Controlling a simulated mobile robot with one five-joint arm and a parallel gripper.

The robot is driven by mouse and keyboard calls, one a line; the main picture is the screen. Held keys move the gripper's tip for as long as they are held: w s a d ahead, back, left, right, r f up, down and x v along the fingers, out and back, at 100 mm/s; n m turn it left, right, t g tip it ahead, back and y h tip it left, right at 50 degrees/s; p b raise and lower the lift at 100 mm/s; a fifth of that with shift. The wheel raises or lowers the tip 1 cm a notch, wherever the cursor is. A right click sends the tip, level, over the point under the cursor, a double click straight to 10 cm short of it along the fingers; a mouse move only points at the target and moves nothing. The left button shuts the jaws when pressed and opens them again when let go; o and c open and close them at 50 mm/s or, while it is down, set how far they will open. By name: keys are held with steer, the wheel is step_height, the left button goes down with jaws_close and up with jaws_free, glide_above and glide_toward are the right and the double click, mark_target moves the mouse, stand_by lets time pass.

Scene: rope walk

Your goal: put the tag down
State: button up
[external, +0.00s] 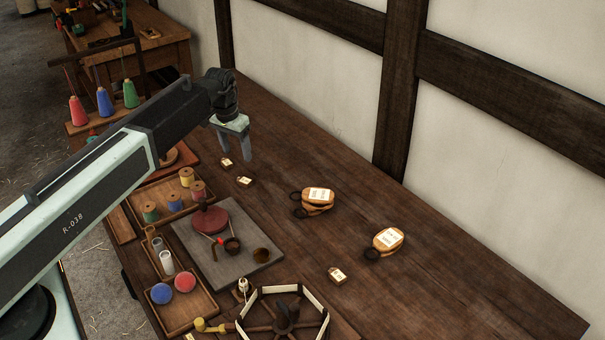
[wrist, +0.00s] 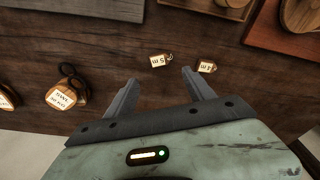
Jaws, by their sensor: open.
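My gripper (external: 234,152) is open and empty above the table near its back edge. In the wrist view the fingers of my gripper (wrist: 155,83) are spread apart. Two small tags lie flat on the table below it: one tag (external: 226,162) and a second tag (external: 244,181). In the wrist view the tag marked 5 m (wrist: 160,61) lies just beyond and between the fingertips, and the other tag (wrist: 206,67) lies close to the right fingertip. Neither is touched, as far as I can see. A third small tag (external: 338,275) lies further along the table.
Two larger labelled wooden pieces with dark rings, one piece (external: 316,199) and another (external: 387,241), lie towards the wall. A grey slab (external: 262,273) bears a red round piece and small pots. A spool tray (external: 170,190) and a winding wheel (external: 285,318) stand nearby. The right end is clear.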

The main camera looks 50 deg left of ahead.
steer(key=shift+r, duration=0.3)
steer(key=s+d+m, duration=0.1)
steer(key=s+d, duration=0.3)
steer(key=d, duration=0.8)
steer(key=s+d+m+g, duration=0.1)
steer(key=s+d, duration=0.3)
steer(key=d, duration=0.8)
steer(key=s+d+m, duration=0.2)
steer(key=s+d, duration=0.2)
steer(key=d, duration=0.9)
steer(key=shift+s+f+g+h, duration=0.15)
steer(key=shift+g+h, duration=0.15)
steer(key=shift+h, duration=0.1)
